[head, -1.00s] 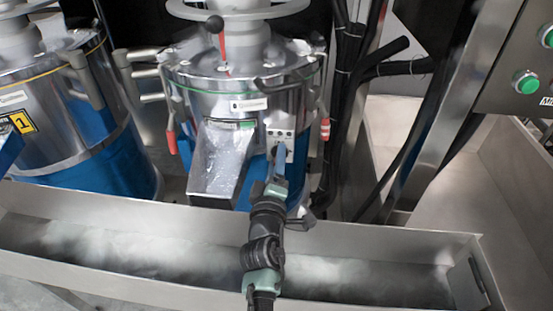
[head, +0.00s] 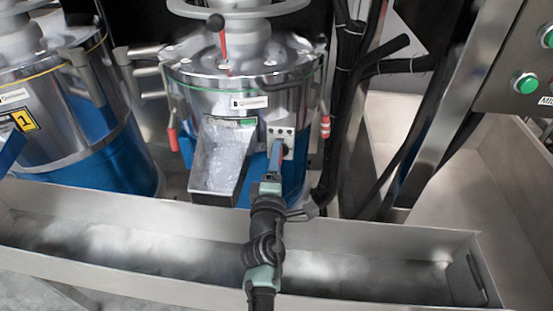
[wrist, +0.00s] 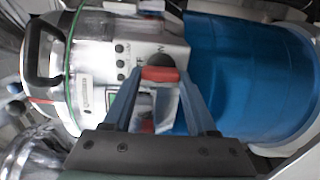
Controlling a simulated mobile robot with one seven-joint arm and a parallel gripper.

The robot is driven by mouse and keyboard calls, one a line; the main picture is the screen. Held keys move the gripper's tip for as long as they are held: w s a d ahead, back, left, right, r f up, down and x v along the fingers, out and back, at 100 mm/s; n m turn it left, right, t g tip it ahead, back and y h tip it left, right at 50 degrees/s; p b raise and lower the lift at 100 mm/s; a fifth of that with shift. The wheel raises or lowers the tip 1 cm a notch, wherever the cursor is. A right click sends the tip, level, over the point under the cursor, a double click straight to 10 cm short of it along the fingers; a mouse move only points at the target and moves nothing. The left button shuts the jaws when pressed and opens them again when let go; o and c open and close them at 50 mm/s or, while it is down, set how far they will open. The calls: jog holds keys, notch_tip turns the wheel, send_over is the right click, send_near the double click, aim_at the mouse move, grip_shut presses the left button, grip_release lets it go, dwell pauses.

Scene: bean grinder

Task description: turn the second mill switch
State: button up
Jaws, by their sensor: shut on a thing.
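The second mill (head: 248,100) is a polished steel drum with a blue lower part, in the middle of the head view. Its pale switch plate (head: 281,133) is on the drum's front, right of the chute. In the wrist view the plate (wrist: 150,48) carries small black buttons and a dark round switch (wrist: 159,62) with a red part (wrist: 160,74). My gripper (head: 272,172) reaches up to the plate from below. In the wrist view its fingers (wrist: 160,80) are on both sides of the red part and shut on it. In the head view my gripper hides the switch.
A metal chute (head: 220,155) is close to the left of my gripper. A long steel trough (head: 130,255) runs below, under my arm. Another mill (head: 80,110), labelled 1, stands left. Black hoses (head: 345,120) hang right of the second mill.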

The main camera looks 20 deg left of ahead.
jog(key=o, duration=1.4)
jog(key=shift+c, duration=0.2)
jog(key=p+v, duration=0.3)
jog(key=v, duration=1)
